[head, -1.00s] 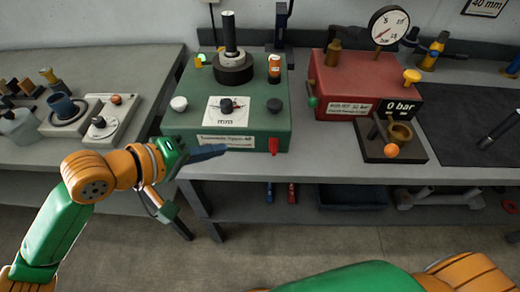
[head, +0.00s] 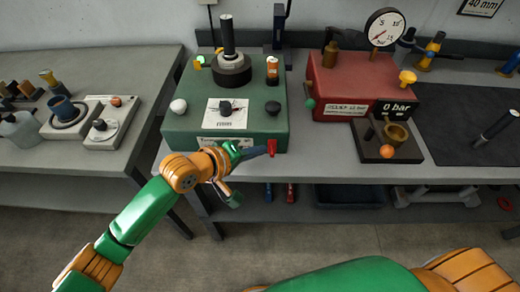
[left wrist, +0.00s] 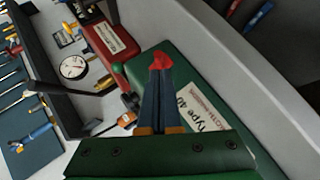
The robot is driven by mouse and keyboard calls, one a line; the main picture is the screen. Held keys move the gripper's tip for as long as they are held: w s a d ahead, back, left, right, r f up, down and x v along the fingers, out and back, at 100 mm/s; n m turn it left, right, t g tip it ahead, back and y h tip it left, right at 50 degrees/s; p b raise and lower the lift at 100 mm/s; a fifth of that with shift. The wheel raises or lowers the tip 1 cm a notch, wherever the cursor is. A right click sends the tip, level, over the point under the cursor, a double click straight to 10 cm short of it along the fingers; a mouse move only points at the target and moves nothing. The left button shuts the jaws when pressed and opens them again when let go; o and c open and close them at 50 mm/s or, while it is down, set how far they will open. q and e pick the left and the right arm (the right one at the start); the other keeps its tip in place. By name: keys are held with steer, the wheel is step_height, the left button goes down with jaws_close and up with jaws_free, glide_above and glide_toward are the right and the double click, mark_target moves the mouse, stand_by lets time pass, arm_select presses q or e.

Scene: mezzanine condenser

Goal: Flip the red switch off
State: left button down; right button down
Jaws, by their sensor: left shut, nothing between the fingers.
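The red switch (head: 271,147) sits low on the front face of the green machine (head: 190,130), near its right corner. My left gripper (head: 262,151) is shut and empty, with its dark fingertips right beside the switch at its left. In the left wrist view the red switch (left wrist: 160,61) shows just beyond the closed fingertips (left wrist: 161,75); whether they touch it I cannot tell. The fingers partly cover the machine's front label. The right gripper is not in view; only part of my right arm shows at the bottom.
A red box (head: 345,75) with a round gauge (head: 385,27) stands to the right on the same bench. A small dark stand with an orange knob (head: 387,151) is in front of it. The bench's front edge (head: 300,172) runs close below the switch.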

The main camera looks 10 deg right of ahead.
arm_select(q)
steer(key=shift+s+d+f, duration=0.25)
steer(key=shift+d, duration=0.15)
steer(key=shift+f, duration=0.1)
steer(key=shift+s+f, duration=0.1)
